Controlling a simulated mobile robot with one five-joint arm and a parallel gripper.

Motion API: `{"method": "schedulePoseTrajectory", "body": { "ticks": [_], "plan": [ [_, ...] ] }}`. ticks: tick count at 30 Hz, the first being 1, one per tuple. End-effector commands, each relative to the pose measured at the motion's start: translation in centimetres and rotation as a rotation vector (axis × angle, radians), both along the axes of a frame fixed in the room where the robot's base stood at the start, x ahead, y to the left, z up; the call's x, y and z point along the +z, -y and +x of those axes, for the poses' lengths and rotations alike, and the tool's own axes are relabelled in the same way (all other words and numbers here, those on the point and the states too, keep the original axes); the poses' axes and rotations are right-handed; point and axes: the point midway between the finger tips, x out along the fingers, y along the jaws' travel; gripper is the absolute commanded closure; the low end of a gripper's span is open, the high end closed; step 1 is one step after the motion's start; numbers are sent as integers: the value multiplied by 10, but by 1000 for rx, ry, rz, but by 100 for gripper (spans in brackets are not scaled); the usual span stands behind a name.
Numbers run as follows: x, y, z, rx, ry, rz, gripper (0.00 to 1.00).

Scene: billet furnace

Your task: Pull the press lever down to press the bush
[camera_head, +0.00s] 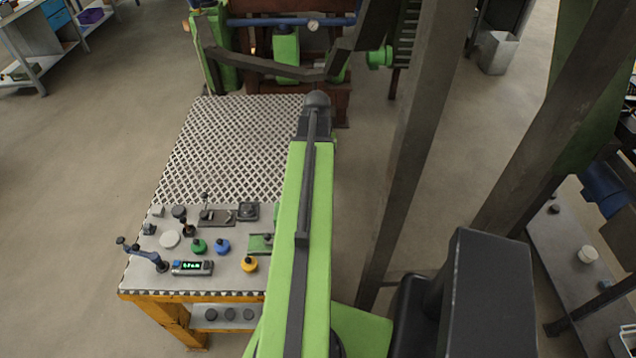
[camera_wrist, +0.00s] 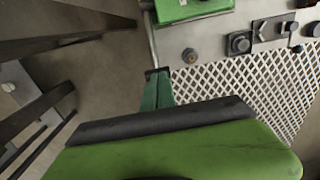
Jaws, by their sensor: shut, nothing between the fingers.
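My gripper (camera_wrist: 157,74) shows in the wrist view as narrow green fingers with dark tips. They are together and empty, above the bench's edge. In the head view my arm reaches forward over the bench's right side and hides the gripper. A blue lever with a dark handle (camera_head: 142,252) stands at the bench's front left corner, well apart from my arm. A small upright lever (camera_head: 205,201) stands farther back. I cannot tell which is the press lever. I cannot make out the bush.
The bench (camera_head: 240,140) has a mesh top and several knobs near its front. A small display box (camera_head: 192,268) and a yellow knob (camera_head: 249,264) stand there. A dark post (camera_head: 412,150) rises right of my arm. A frame with pipes (camera_head: 290,22) stands behind the bench.

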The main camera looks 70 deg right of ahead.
Motion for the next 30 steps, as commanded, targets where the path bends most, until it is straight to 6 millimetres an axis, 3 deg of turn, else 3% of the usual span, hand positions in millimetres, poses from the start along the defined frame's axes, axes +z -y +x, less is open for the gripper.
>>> {"method": "schedulePoseTrajectory", "body": {
  "ticks": [30],
  "plan": [
    [-15,5,1,-1,0,0,100]
  ]
}}
